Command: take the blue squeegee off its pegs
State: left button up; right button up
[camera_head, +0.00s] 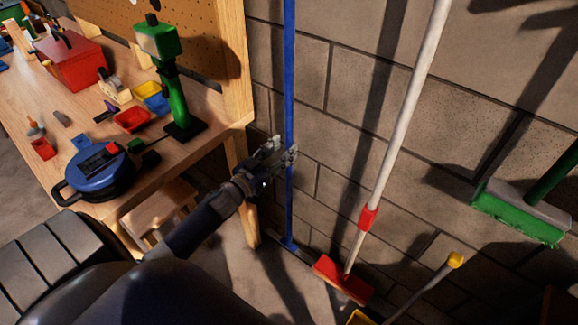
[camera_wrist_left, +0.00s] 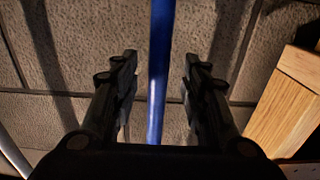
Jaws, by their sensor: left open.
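My left gripper (camera_head: 284,154) is at the handle at about mid-height of the head view. In the left wrist view the blue handle (camera_wrist_left: 159,75) stands between the two open fingers of the left gripper (camera_wrist_left: 159,75), with a gap showing on each side. My right gripper is not in view.
A wooden workbench (camera_head: 215,105) with a pegboard, a green drill press (camera_head: 172,85) and a blue reel (camera_head: 98,170) is on the left. A white-handled red broom (camera_head: 400,105) stands right of the squeegee. A green broom (camera_head: 520,215) hangs farther right.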

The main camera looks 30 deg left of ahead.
aim_at(287, 146)
pick_arm(q)
jog(key=w, duration=0.3)
jog(key=shift+w+d, duration=0.25)
grip_shut()
jog(key=shift+r, duration=0.15)
